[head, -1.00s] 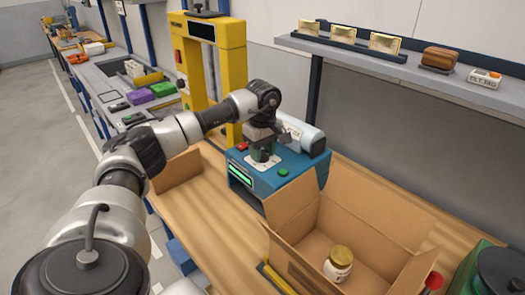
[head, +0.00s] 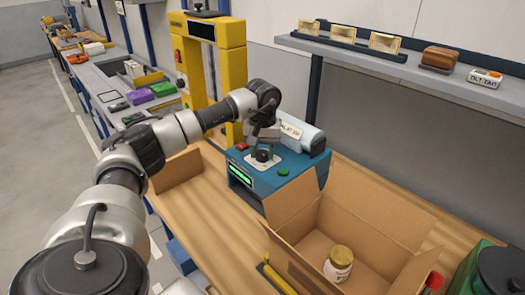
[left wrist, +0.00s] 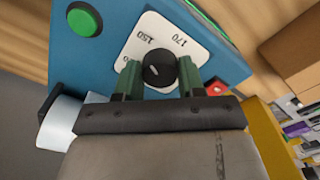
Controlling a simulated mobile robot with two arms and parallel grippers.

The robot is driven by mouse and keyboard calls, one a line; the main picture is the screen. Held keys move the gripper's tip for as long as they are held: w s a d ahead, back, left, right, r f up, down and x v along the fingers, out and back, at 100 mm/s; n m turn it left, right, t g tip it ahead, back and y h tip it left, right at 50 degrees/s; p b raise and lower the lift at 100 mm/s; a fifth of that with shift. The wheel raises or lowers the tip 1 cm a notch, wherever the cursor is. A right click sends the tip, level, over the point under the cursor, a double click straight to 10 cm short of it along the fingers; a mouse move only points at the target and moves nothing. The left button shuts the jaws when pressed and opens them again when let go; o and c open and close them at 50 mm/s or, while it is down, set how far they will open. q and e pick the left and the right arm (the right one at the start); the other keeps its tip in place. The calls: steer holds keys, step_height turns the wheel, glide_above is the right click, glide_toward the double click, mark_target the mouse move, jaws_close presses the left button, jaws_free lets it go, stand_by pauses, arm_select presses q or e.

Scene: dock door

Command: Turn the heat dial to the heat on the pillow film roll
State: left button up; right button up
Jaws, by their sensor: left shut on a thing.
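The black heat dial (left wrist: 160,66) sits on a white plate (left wrist: 141,36) reading 150 and 170. A third number is partly hidden by a finger. A light mark shows on the knob's lower left in the left wrist view. My left gripper (head: 263,152) is shut on the dial, its green fingers (left wrist: 159,78) on either side. The dial is on top of a blue machine (head: 268,181). The pale film roll (head: 313,141) lies behind it with a white label whose print I cannot read surely. My right gripper is not in view.
An open cardboard box (head: 375,217) holding a gold-lidded jar (head: 338,264) stands in front right of the machine. A yellow frame (head: 231,65) stands behind left. The machine has a green button (head: 283,173) and a red one (head: 242,146). A shelf (head: 395,64) runs above.

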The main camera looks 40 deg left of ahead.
mark_target(262, 153)
arm_select(q)
steer(key=shift+r+m, duration=0.1)
steer(key=shift+m, duration=0.2)
steer(key=o, duration=0.9)
step_height(262, 153, up, 11)
steer(key=b, duration=0.1)
steer(key=shift+s+f, duration=0.1)
steer(key=shift+f, duration=0.15)
stand_by(0.5)
